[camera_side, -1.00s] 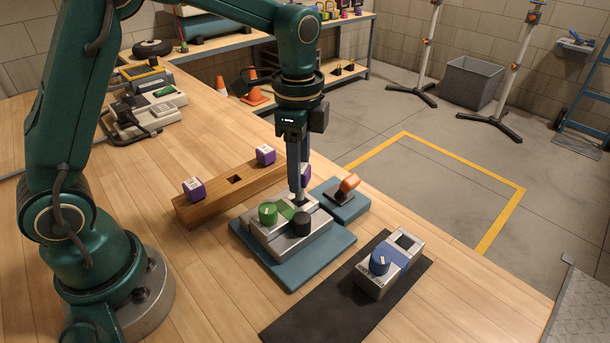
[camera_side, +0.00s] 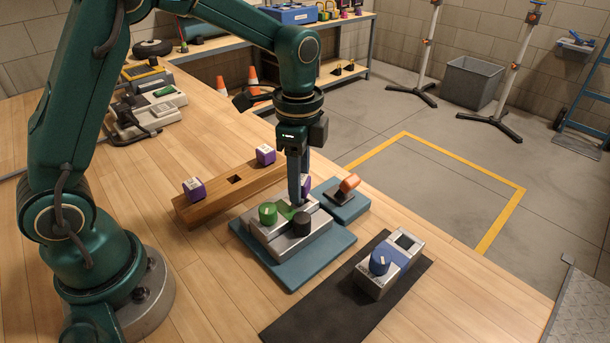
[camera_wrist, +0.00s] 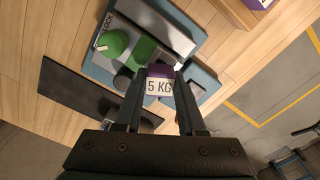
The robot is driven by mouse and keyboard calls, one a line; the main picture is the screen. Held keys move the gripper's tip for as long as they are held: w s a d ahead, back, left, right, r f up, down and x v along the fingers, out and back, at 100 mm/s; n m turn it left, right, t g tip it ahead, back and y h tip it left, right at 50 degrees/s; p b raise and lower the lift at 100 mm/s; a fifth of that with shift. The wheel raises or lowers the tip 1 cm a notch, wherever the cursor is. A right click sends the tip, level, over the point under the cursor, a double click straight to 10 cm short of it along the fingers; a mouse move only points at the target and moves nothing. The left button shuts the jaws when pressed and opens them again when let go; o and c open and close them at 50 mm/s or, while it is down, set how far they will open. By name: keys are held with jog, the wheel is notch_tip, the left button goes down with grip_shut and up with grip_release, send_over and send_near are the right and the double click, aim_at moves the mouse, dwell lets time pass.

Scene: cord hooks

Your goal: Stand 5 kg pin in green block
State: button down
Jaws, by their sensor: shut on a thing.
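My gripper (camera_side: 299,200) points down and is shut on the 5 kg pin. The pin's purple head with a white "5 KG" label (camera_wrist: 160,87) sits between the fingers in the wrist view; its shaft is hidden. In the side view the fingers are at the far end of the grey block with the green knob (camera_side: 267,213) and green top part (camera_side: 285,209). That block shows in the wrist view beside the pin, with the green knob (camera_wrist: 112,43) and a "LOCK" label. I cannot tell whether the pin's lower end is in the block.
The block stands on a teal plate (camera_side: 298,275), with a black knob (camera_side: 301,224) in front. A wooden rack (camera_side: 215,203) holds two purple-headed pins and an empty square hole. An orange-handled piece (camera_side: 346,187) is close right of my gripper. A blue-knobbed block (camera_side: 380,264) stands on a black mat.

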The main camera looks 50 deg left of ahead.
jog(key=shift+f, duration=0.8)
jog(key=shift+c, duration=2.1)
grip_release()
